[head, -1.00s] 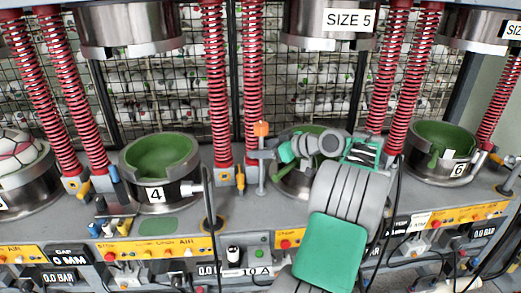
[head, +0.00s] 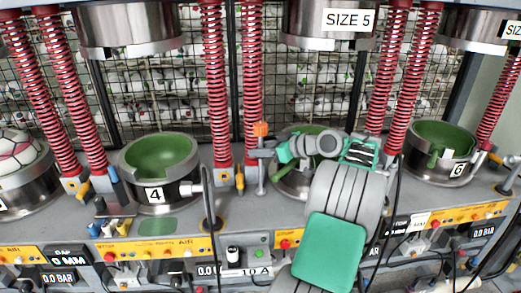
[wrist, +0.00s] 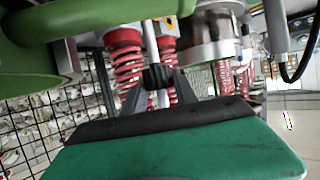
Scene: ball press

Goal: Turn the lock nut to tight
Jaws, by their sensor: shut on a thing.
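The lock nut (wrist: 157,77) shows in the wrist view as a dark ribbed collar around an upright metal rod (wrist: 152,42). My gripper (wrist: 157,88) is shut on it, with a dark finger on either side. In the head view, my gripper (head: 269,153) reaches in from the right to a post with an orange top (head: 261,129), left of the middle press cup (head: 292,184). The nut is small there and partly hidden by the fingers. I cannot read its angle or any tightness mark.
Press cup 4 (head: 155,197) stands to the left and cup 6 (head: 437,170) to the right. Red spring columns (head: 253,80) rise close behind the post. A small yellow-handled part (head: 239,178) sits just left of it. A dark cable (head: 398,200) hangs right of my arm.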

